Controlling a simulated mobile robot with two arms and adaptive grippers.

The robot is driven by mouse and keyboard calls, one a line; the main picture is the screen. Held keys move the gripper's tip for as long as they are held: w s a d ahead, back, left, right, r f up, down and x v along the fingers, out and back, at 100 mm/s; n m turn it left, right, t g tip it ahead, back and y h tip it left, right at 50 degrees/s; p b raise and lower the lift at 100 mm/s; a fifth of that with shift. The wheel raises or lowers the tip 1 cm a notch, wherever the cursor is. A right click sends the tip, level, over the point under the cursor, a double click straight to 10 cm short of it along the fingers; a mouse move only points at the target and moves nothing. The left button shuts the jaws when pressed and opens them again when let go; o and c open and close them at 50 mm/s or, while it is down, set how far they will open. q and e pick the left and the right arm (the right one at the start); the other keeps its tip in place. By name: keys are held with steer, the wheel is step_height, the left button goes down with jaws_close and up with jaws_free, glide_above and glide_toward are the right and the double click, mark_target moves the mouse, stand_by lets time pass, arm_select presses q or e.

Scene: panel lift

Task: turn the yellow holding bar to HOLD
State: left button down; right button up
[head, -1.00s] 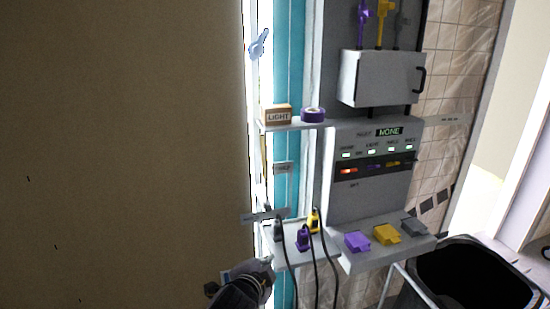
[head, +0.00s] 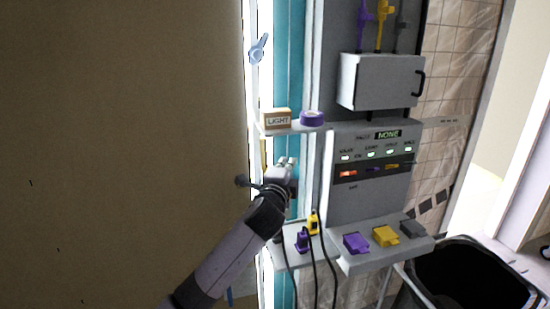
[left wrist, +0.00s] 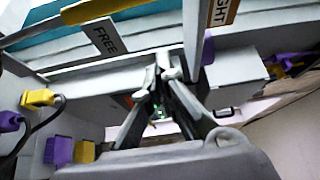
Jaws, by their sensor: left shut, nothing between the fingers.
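The yellow holding bar (left wrist: 90,11) lies across the top left of the left wrist view, near a dark plate lettered FREE (left wrist: 104,38). In the head view the bar shows as a thin upright yellow strip (head: 263,153) below the small shelf. My left gripper (head: 286,162) is shut and empty, fingers pointing up, just right of the bar. In the left wrist view its fingertips (left wrist: 163,70) are together, apart from the bar. The head view no longer shows the FREE plate, hidden behind my gripper. No HOLD lettering is readable. My right gripper is not in view.
Purple and yellow plugs (head: 313,222) with black cables stand below. A grey panel (head: 370,195) stands right, a black bin (head: 470,275) lower right.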

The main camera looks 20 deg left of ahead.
arm_select(q)
steer(key=a+p, duration=0.1)
steer(key=w+a, duration=0.1)
steer(key=a+p, duration=0.1)
steer(key=a, duration=0.1)
steer(key=shift+w+p, duration=0.3)
steer(key=shift+p, duration=0.05)
steer(key=shift+w+d+f, duration=0.1)
